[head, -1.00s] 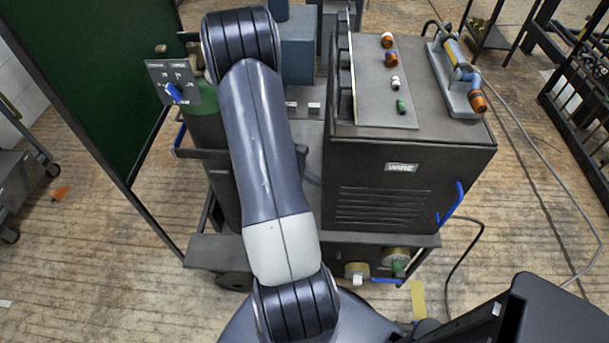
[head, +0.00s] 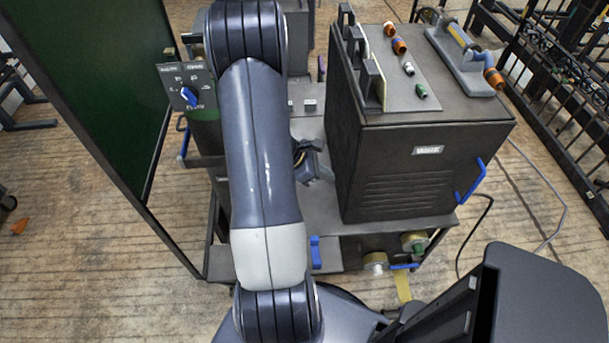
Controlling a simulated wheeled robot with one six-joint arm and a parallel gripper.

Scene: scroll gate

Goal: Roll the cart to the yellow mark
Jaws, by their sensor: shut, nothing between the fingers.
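The cart is a dark metal welding cart; its lower deck (head: 372,224) carries a black box (head: 395,165) with a vented front and a blue handle at its right. A green gas cylinder stands at the cart's left, partly behind my arm. A yellow strip (head: 403,287) shows low in front of the cart, below the rolls; I cannot tell whether it is a floor mark. My gripper (head: 305,152) is only partly in view, behind my upper arm and left of the box. It looks shut and empty; I cannot tell whether it touches the cart.
A tall green panel (head: 95,85) in a dark frame stands close on the left. A label plate with a blue knob (head: 189,97) is beside my arm. Black iron railings (head: 560,110) stand at the right. A cable lies on the floor right of the cart. Wooden floor is open at lower left.

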